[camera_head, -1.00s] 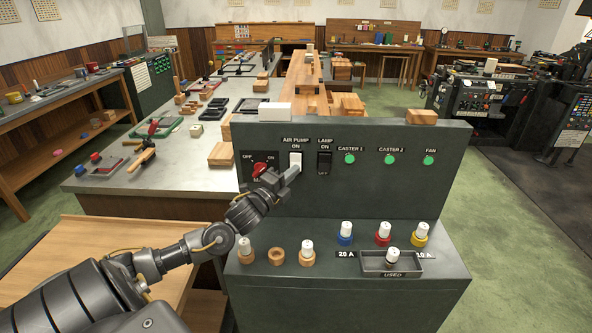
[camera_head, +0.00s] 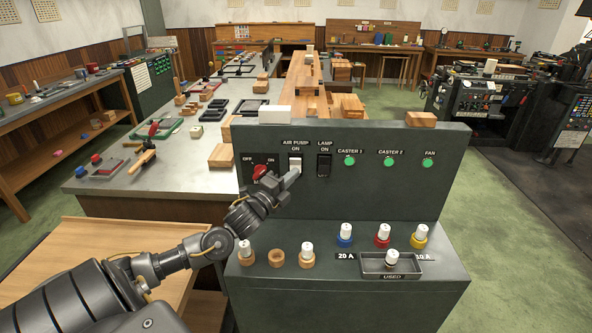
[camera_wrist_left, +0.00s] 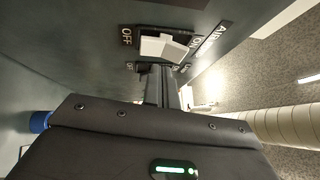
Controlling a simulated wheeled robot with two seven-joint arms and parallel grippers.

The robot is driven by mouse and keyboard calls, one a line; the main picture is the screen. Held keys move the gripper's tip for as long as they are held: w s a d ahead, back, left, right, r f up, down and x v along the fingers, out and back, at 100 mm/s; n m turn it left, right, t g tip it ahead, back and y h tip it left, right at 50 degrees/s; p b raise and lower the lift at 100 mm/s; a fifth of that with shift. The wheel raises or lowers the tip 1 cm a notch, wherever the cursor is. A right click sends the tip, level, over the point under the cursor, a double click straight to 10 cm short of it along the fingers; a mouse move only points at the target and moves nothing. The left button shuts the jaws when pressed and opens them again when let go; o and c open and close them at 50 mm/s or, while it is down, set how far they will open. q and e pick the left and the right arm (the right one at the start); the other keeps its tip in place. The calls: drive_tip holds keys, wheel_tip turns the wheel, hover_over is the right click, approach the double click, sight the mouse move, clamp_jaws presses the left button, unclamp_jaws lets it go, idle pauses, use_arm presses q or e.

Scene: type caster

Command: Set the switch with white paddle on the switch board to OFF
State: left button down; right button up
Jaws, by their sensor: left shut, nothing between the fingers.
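The switch with the white paddle (camera_head: 295,162) is on the upright face of the dark green switch board (camera_head: 385,190), under the label AIR PUMP ON. In the left wrist view the paddle (camera_wrist_left: 163,46) shows two faces meeting at a ridge, between the labels OFF and ON. The fingers hide the lower OFF label in the head view. My right gripper is not in view.
A red rotary knob (camera_head: 260,172) sits just left of the white switch, close to my gripper. A black lamp switch (camera_head: 324,165) is to the right. Fuses and a used-fuse tray (camera_head: 420,268) occupy the ledge below. Space in front of the board's right half is clear.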

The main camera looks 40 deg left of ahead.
use_arm(q)
drive_tip(key=shift+s+d, duration=0.1)
drive_tip(key=s+d+p, duration=0.1)
drive_tip(key=s+d+r+p, duration=0.1)
drive_tip(key=s+p, duration=0.1)
drive_tip(key=shift+s+d+r, duration=0.35)
drive_tip(key=shift+s+d, duration=0.05)
idle(0.7)
